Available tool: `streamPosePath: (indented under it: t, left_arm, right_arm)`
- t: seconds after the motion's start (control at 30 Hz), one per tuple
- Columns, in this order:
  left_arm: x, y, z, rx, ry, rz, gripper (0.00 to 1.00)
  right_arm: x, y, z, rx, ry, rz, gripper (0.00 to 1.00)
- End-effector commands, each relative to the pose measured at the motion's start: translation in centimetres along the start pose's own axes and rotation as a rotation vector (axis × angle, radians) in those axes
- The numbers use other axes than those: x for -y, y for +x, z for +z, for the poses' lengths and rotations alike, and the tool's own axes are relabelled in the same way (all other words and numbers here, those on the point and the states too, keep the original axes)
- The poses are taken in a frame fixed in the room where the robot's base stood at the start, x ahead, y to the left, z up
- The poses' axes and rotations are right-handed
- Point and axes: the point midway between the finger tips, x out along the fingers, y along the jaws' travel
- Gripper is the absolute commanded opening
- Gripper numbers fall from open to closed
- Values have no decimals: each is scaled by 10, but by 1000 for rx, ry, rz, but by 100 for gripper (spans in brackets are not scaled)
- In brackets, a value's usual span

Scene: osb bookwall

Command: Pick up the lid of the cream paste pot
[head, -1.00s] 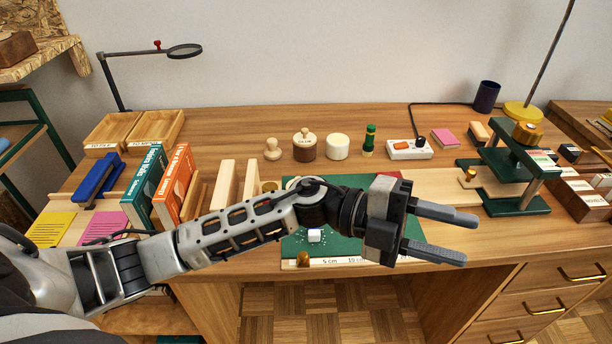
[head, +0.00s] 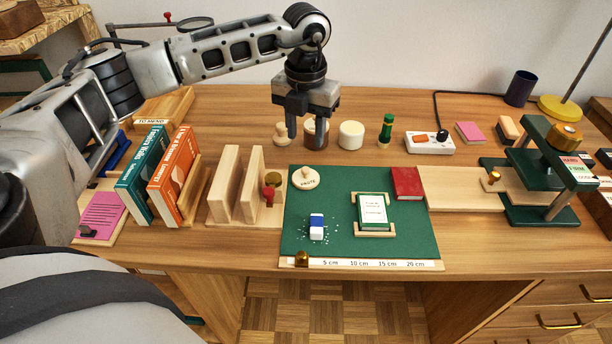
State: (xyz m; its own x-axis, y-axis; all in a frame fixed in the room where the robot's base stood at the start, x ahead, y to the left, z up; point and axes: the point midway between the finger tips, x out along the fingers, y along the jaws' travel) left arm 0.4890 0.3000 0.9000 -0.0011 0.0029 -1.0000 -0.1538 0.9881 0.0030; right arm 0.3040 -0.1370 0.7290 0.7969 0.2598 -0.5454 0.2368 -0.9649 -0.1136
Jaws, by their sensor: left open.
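A round cream lid (head: 305,178) with a small knob and lettering that looks like "PASTE" lies on the green mat, at its back left corner. A plain cream pot (head: 351,135) stands behind the mat with no knobbed lid on it. My left gripper (head: 306,137) points down behind the lid, open, with nothing between its fingers that I can make out. Its fingers partly hide a brown pot (head: 316,141) with a cream top; I cannot tell whether they touch it. My right gripper is not in view.
The green mat (head: 270,240) holds a blue-and-white eraser (head: 316,227) and a small framed book (head: 373,210). Wooden uprights (head: 226,184) stand left of the lid. A wooden stamp (head: 281,136), green bottle (head: 386,130) and power strip (head: 430,142) line the back.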

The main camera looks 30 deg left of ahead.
Motion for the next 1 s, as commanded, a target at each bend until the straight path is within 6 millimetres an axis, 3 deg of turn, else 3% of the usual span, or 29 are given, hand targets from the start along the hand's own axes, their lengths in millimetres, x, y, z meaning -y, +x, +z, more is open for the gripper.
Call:
streamPosePath:
  t: [0.1,0.37,0.63,0.97,1.0]
  left_arm:
    - [1,21,-1,-3,2,-1,42]
    - [1,41,-1,0,2,-2,42]
    - [1,80,-4,-2,1,-2,42]
    - [2,89,-3,1,3,-4,42]
    - [2,89,-3,1,3,-4,36]
  right_arm:
    - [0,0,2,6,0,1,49]
    - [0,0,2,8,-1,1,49]
    - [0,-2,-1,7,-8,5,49]
    - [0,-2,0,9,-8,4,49]
    - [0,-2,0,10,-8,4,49]
